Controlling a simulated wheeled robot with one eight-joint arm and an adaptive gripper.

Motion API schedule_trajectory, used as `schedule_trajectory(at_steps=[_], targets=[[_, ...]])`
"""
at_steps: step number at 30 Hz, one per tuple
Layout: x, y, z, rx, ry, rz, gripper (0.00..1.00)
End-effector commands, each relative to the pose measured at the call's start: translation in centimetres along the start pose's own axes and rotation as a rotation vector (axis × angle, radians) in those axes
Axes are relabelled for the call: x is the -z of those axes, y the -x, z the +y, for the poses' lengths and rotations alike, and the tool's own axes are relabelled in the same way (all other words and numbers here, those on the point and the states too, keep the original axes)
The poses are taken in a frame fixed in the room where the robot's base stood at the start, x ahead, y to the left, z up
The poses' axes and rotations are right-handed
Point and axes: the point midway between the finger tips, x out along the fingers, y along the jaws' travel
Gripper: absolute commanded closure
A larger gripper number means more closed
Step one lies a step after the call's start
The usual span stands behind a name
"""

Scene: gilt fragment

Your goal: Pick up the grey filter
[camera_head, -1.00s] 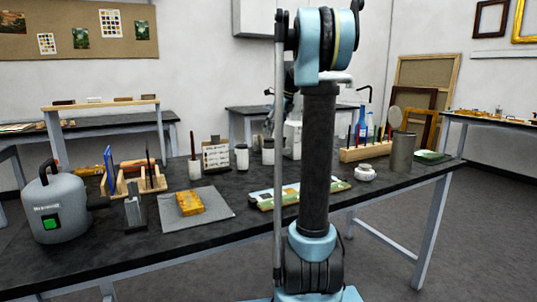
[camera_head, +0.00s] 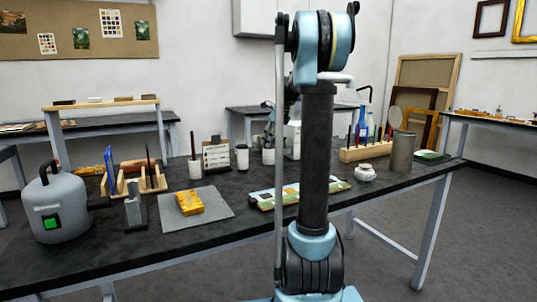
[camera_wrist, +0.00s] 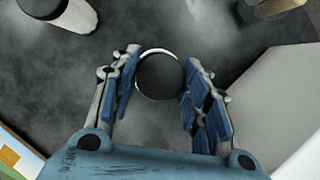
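A round dark grey disc with a thin pale rim, which looks like the grey filter (camera_wrist: 159,76), lies on the dark tabletop in the wrist view. My gripper (camera_wrist: 161,88) is open, with one blue-padded finger on each side of the disc. I cannot tell whether either finger touches it. In the head view, part of my gripper (camera_head: 270,127) shows just left of the arm column, above the back of the table. I cannot make out the disc in the head view.
A large pale block (camera_wrist: 275,105) is close on the right. A coloured panel (camera_wrist: 18,155) lies at the lower left.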

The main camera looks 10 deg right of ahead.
Motion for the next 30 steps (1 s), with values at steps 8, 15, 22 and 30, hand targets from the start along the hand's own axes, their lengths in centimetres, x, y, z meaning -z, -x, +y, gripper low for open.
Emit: schedule_trajectory(at_steps=[8,15,22,30], targets=[[0.1,0.0,-0.1,0.0,-0.001,0.0,0.92],[-0.2,0.8,-0.1,0.001,-0.001,0.0,0.92],[-1.6,4.1,-0.1,0.001,-0.001,0.0,0.92],[-3.2,8.0,-0.1,0.001,-0.002,0.0,0.92]])
